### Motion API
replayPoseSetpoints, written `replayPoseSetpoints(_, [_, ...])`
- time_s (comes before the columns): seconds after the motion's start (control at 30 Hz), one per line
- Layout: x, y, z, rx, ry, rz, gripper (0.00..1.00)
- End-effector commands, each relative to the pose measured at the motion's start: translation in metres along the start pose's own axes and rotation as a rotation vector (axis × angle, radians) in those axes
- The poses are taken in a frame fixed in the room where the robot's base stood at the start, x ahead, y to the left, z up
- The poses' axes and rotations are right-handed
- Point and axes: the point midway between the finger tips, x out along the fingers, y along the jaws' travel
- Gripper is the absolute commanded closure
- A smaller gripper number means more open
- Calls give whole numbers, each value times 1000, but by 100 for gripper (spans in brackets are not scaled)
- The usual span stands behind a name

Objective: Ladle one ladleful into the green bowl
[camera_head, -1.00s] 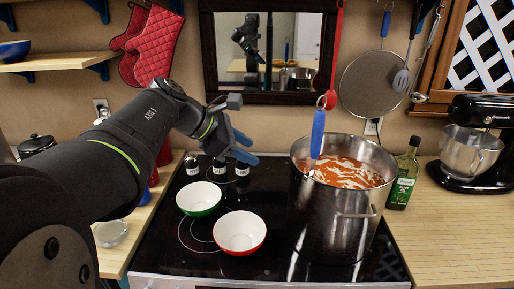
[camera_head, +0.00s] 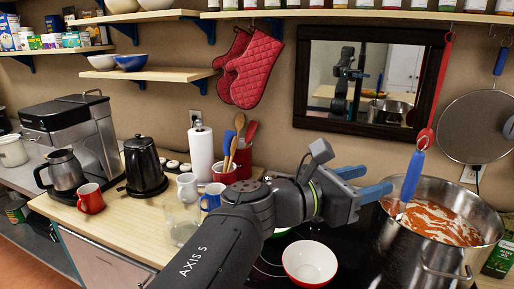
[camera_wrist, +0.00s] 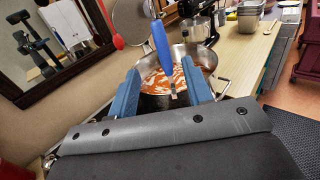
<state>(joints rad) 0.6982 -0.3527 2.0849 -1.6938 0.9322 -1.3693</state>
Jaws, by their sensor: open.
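The ladle's blue handle (camera_head: 412,177) stands up at the near left side of a large steel pot (camera_head: 440,262) of orange-red soup with white streaks (camera_head: 440,222). My gripper (camera_head: 378,180) is open and empty, its blue fingers pointing right, just left of the handle. In the wrist view, the handle (camera_wrist: 160,42) shows between and beyond the spread fingers (camera_wrist: 160,65); the ladle's bowl is hidden in the soup. The green bowl (camera_head: 281,233) is mostly hidden behind my arm, on the stove left of the pot.
A white-lined red bowl (camera_head: 310,262) sits on the black stove, in front of the green one. A red utensil (camera_head: 426,138) and a round strainer (camera_head: 474,127) hang behind the pot. A kettle, mugs and utensil crock (camera_head: 229,172) fill the left counter.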

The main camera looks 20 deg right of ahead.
Motion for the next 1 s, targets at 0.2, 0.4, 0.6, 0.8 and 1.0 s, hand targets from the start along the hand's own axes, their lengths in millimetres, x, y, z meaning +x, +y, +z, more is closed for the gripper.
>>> replayPoseSetpoints(0.2, [31, -1, -1, -2, 2, -6, 54])
replayPoseSetpoints(0.4, [62, -2, -1, -2, 3, -6, 54])
replayPoseSetpoints(0.6, [99, -1, -1, -2, 4, -5, 54])
replayPoseSetpoints(0.8, [130, -1, -1, -1, 3, -4, 54])
replayPoseSetpoints(1.0, [146, -1, -1, 0, 3, -2, 54])
